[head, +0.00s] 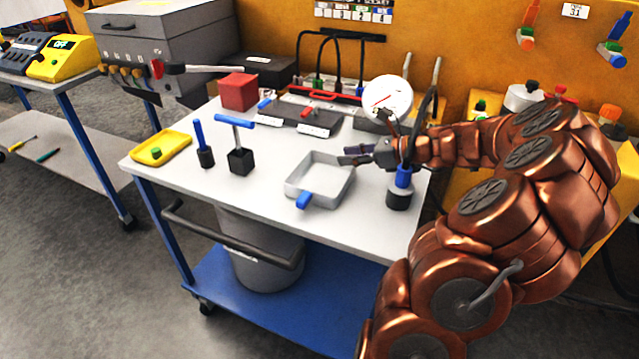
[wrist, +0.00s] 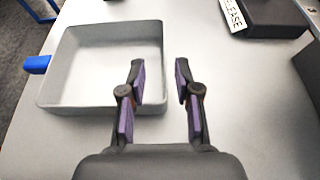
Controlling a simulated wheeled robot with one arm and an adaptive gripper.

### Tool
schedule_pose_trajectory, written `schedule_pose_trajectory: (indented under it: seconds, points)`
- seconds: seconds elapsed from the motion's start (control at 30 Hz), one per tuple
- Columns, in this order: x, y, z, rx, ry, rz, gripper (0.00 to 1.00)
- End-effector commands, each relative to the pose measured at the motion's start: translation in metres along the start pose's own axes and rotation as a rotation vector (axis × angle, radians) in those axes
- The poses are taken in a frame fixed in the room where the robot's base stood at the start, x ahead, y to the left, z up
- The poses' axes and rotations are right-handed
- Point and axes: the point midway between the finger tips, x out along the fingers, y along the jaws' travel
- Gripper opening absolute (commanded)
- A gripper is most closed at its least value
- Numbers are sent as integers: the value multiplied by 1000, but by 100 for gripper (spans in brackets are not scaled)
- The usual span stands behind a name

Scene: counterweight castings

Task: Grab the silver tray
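The silver tray (head: 318,181) is a shallow square pan with a blue handle (head: 304,200) on its front side. It lies flat on the white cart top. In the wrist view the silver tray (wrist: 72,110) is at the upper left, its blue handle pointing left. My gripper (head: 350,155) is at the tray's back right side. In the wrist view my gripper (wrist: 160,82) is open, with the left finger over the tray's near right wall and the right finger outside it. The wall runs between the fingers; I cannot tell whether either touches it.
A black-based tool with a blue T-handle (head: 240,148), a blue-handled tool (head: 203,143) and a yellow tray (head: 161,149) stand to the left. A red block (head: 239,92) is behind. A black cylinder with a blue top (head: 399,195) stands close to my arm.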

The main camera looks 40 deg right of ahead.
Motion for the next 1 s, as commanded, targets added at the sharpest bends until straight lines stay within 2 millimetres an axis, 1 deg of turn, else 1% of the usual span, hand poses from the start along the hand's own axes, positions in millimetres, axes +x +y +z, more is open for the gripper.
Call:
schedule_pose_trajectory:
  seconds: [0.3, 0.4, 0.5, 0.7, 0.73, 0.77, 1.0]
  points:
    - [38, -5, 3, 0, 2, 3, 32]
    - [47, -5, 4, -1, 1, 3, 32]
    - [51, -5, 4, 0, 2, 1, 32]
    - [51, -5, 3, -1, 2, 0, 32]
    - [51, -5, 3, -1, 2, -1, 31]
    - [51, -5, 3, -1, 2, -1, 28]
    - [51, -5, 3, -1, 2, -1, 3]
